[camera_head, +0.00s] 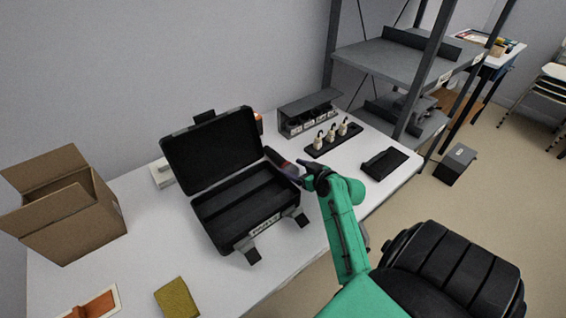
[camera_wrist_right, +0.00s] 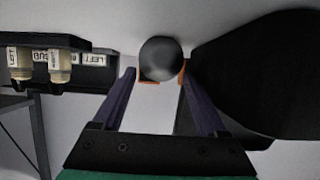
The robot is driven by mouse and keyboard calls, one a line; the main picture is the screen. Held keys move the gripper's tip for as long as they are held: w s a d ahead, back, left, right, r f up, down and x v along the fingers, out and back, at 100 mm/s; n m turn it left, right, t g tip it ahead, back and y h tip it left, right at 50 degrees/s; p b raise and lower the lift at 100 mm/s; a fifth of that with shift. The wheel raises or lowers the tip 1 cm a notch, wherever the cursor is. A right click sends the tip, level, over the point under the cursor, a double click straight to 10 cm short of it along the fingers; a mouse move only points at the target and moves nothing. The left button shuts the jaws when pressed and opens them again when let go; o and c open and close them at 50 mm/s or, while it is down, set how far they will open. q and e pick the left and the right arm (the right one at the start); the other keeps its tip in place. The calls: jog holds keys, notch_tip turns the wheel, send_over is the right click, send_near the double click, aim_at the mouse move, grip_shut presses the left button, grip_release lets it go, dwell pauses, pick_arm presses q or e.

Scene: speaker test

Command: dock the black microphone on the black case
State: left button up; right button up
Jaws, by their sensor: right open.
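The black case (camera_head: 212,152) stands open on the white table in the head view, its lid raised at the back. A big dark shape at the right of the right wrist view looks like part of this case (camera_wrist_right: 265,75). My right gripper (camera_head: 284,164) is at the case's right side, level with the raised lid's lower edge. In the wrist view its fingers are open, with a dark grey ball, likely the head of the black microphone (camera_wrist_right: 161,56), at the fingertips between them. Whether they touch it I cannot tell. The microphone's body is hidden. My left gripper is out of view.
A cardboard box (camera_head: 68,207) stands left of the case. A black rack (camera_head: 320,153) with small bottles, a grey holder (camera_head: 308,97) and a black tray (camera_head: 384,164) are to the right. A yellow-brown sponge-like block (camera_head: 177,298) lies in front.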

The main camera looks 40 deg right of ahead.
jog(key=shift+x, duration=0.85)
jog(key=shift+s, duration=0.1)
grip_shut()
